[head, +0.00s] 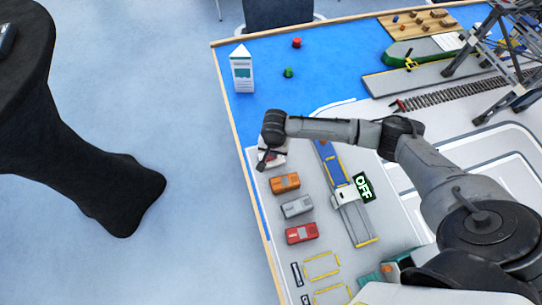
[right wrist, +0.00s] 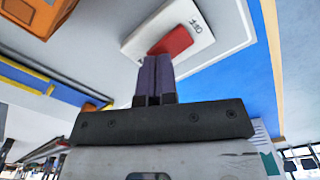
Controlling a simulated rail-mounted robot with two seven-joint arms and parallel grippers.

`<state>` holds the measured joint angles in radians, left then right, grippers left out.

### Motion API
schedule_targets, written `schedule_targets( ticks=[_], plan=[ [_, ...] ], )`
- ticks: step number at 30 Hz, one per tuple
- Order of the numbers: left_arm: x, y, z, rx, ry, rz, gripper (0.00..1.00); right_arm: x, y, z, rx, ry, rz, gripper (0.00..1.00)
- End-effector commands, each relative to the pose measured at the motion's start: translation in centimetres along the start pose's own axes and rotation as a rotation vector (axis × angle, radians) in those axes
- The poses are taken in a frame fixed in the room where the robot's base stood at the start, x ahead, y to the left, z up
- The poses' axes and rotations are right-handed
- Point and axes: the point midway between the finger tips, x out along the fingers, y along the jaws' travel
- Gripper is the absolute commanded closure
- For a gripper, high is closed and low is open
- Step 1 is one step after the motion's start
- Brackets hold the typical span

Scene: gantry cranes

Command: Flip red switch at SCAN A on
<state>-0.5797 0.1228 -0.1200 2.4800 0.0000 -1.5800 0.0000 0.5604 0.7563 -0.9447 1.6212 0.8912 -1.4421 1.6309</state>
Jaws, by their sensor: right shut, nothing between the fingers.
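The red switch (right wrist: 172,42) is a red rocker on a white base plate (right wrist: 207,38) with small dark lettering, seen in the right wrist view. In the head view its white base (head: 277,157) shows partly behind my right gripper (head: 263,160). The right gripper is shut and empty. In the right wrist view its fingertips (right wrist: 156,62) are right at the near edge of the red rocker; I cannot tell whether they touch. A black sign (head: 363,187) beside the blue and yellow conveyor (head: 334,165) reads OFF in green. My left gripper is not in view.
Orange (head: 285,182), grey (head: 297,206) and red (head: 302,233) model blocks stand in a row below the switch. A white tower (head: 242,72) stands on the blue area. Rails (head: 462,92) and a gantry crane (head: 520,50) are at the upper right.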

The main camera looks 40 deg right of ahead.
Motion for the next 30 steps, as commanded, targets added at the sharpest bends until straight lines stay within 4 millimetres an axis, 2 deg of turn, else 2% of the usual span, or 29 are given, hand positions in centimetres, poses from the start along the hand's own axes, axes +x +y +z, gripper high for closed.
schedule_targets(
  ticks=[30],
  plan=[
    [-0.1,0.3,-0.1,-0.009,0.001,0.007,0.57,1.0,0.0,0.0,0.000,0.000,0.001,1.00]
  ],
)
